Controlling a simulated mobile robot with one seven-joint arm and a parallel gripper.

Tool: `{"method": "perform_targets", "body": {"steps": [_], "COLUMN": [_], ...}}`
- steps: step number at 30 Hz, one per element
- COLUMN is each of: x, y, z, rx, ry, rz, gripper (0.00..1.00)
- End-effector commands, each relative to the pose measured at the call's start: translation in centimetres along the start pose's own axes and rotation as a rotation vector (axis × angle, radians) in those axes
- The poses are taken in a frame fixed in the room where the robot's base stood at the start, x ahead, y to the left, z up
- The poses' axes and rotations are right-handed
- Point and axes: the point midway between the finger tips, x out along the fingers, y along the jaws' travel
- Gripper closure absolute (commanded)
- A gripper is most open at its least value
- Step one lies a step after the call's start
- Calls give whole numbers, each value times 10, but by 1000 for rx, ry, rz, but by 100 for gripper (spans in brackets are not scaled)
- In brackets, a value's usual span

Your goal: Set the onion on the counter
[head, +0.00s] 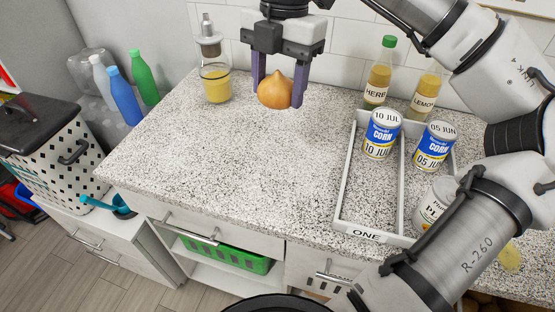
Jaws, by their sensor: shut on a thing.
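The onion (275,91) is round and golden brown with a pointed top. My gripper (279,86) is shut on the onion, with one purple finger on each side of it. The onion appears held above the speckled counter (230,150), toward its back. The exact gap between the onion and the counter is hard to tell. The counter surface below and in front of it is bare.
A glass of yellow liquid (216,83) stands left of the onion. Two bottles (379,75) stand behind the tray. A dotted bin (50,145) is at left. The counter's middle is clear.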

Motion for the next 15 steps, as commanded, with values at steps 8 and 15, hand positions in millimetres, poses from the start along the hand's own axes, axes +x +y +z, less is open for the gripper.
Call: {"method": "perform_targets", "body": {"steps": [8, 15], "x": [72, 126], "y": [-1, 0], "z": [8, 14], "rx": [-4, -4], "ry": [7, 4], "rz": [1, 1], "gripper": [71, 71]}}
